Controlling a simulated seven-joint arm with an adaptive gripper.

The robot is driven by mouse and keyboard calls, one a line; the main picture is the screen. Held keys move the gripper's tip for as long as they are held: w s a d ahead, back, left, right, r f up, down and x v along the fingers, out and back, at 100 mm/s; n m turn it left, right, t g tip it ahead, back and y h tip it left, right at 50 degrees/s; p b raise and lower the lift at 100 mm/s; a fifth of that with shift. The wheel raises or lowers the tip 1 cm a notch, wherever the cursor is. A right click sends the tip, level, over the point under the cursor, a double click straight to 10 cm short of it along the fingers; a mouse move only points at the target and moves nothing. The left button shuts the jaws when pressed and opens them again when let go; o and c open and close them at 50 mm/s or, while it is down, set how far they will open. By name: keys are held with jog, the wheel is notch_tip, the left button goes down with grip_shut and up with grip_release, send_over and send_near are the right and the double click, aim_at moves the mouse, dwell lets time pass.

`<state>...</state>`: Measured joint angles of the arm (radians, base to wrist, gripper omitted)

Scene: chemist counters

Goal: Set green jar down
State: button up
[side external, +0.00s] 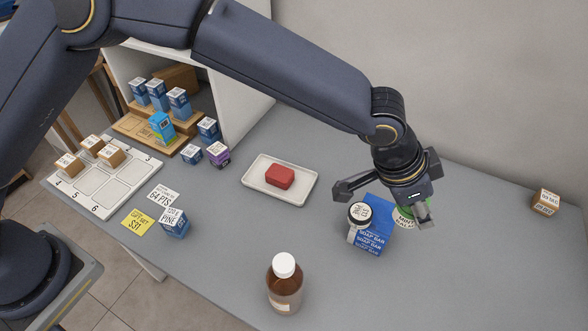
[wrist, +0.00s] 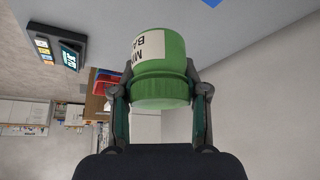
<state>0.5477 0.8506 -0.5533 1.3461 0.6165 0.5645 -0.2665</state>
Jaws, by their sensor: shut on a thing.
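The green jar (wrist: 163,60) with a white label fills the middle of the wrist view, its ribbed green lid toward the camera. My gripper (wrist: 160,90) is shut on it, with one finger on each side near the lid. In the side external view my gripper (side external: 415,212) hangs over the right part of the counter, and only a bit of the green jar (side external: 405,212) shows below it. The jar is just behind and right of the blue soap bar boxes (side external: 372,238). I cannot tell whether it touches the counter.
A white-lidded jar (side external: 358,218) stands against the soap boxes. A brown bottle (side external: 285,285) stands at the front. A white tray (side external: 262,192) holds a red soap bar (side external: 280,176). A numbered board (side external: 105,189) with small boxes lies left. The counter right of my gripper is mostly clear.

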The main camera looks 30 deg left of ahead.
jog(key=a, duration=0.2)
jog(key=w+a, duration=0.1)
jog(key=a, duration=0.5)
jog(key=shift+w+f, duration=0.15)
jog(key=shift+w, duration=0.05)
jog(key=s+a+r+m+g, duration=0.15)
jog(key=s+a, duration=0.25)
jog(key=a, duration=0.4)
jog(key=s+a+r+m+h, duration=0.15)
jog(key=s+a, duration=0.25)
jog(key=a, duration=0.4)
jog(key=s+a+m+g+y, duration=0.15)
jog(key=s+a, duration=0.25)
jog(key=a, duration=0.4)
jog(key=shift+t+h, duration=0.3)
jog(key=shift+h, duration=0.2)
jog(key=shift+s+a+f, duration=0.1)
jog(key=shift+s+f, duration=0.05)
jog(key=shift+f, duration=5.05)
jog(key=shift+s+a+f, duration=0.1)
jog(key=shift+f, duration=5.05)
jog(key=shift+d, duration=0.1)
jog(key=o, duration=0.7)
jog(key=shift+f, duration=0.15)
jog(key=shift+c, duration=0.2)
jog(key=o, duration=0.5)
